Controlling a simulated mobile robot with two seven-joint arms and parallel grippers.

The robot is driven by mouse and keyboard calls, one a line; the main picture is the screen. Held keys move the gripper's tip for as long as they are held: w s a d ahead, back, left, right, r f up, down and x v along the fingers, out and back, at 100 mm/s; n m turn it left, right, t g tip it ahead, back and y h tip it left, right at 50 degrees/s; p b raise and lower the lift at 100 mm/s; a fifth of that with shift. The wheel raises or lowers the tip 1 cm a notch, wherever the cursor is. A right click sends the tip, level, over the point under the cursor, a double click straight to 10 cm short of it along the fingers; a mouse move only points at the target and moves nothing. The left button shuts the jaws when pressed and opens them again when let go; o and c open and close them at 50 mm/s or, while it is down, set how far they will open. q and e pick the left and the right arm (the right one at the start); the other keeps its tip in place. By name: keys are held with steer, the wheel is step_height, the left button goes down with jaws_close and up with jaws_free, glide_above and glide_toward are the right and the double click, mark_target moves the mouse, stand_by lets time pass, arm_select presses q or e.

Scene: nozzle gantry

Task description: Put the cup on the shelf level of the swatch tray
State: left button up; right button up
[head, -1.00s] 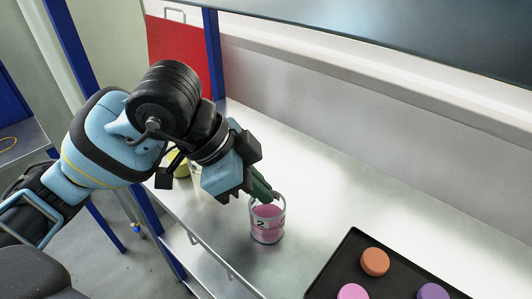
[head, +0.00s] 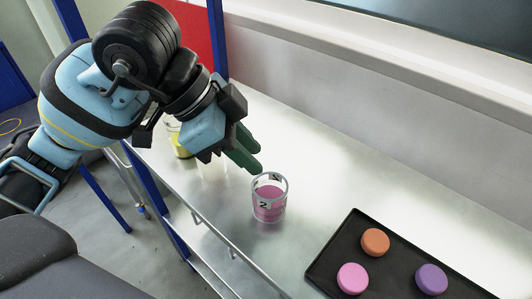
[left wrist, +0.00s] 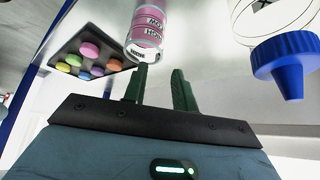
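The cup (head: 269,200) is clear with pink contents and a "2" mark. It stands upright on the bare metal surface, left of the black swatch tray (head: 322,259), which lies on the same surface. The cup also shows in the left wrist view (left wrist: 149,28), just beyond my fingertips. My left gripper (head: 248,160) is just above and left of the cup's rim, apart from it. In the left wrist view its two green fingers (left wrist: 160,85) are spread with nothing between them. My right gripper is in neither view.
Orange (head: 375,242), pink (head: 352,278) and purple (head: 431,279) discs sit on the tray. A container with yellow contents (head: 181,147) stands behind my left gripper. A blue-capped bottle (left wrist: 285,60) is at the right of the left wrist view. A wall runs behind.

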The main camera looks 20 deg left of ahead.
arm_select(q)
steer(key=v, duration=0.3)
steer(key=shift+s+r, duration=0.1)
steer(key=shift+s, duration=0.1)
